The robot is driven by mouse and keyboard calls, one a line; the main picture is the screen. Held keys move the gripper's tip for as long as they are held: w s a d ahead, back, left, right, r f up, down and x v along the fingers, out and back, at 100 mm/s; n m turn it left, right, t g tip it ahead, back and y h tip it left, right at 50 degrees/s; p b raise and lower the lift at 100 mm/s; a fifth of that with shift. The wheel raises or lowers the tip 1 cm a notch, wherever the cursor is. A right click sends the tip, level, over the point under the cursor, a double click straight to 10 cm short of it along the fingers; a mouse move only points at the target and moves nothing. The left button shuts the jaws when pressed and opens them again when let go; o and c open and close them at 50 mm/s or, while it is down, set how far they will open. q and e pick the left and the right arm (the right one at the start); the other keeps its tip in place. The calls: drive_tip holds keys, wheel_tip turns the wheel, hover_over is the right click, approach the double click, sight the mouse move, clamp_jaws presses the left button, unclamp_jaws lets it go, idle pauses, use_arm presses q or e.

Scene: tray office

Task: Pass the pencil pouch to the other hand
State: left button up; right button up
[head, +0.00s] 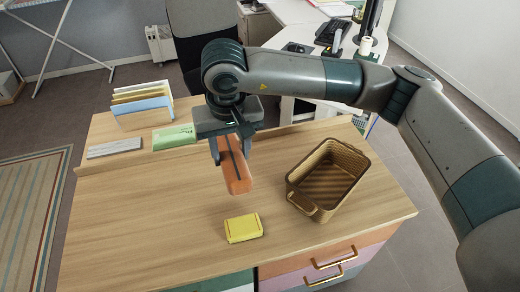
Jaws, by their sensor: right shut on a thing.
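The pencil pouch (236,172) is orange with a dark stripe along it. My right gripper (231,150) is shut on the pouch near its upper end and holds it at a tilt over the middle of the wooden desk (130,210). The gripper body and one finger hide part of the pouch. How high it hangs above the desk is hard to tell. My left gripper is not in view.
A brown basket (347,153) stands right of the pouch. A yellow box (243,228) lies in front. A green packet (174,137), a grey bar (114,148) and a file holder (142,107) sit at the back left. The desk's left front is clear.

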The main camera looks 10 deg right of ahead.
drive_tip(key=shift+n, duration=0.3)
drive_tip(key=a, duration=0.3)
drive_tip(key=w+a, duration=0.1)
drive_tip(key=a, duration=0.1)
drive_tip(key=shift+a+f, duration=0.15)
drive_tip(key=shift+a, duration=0.15)
drive_tip(key=s, duration=0.7)
drive_tip(key=shift+s, duration=0.1)
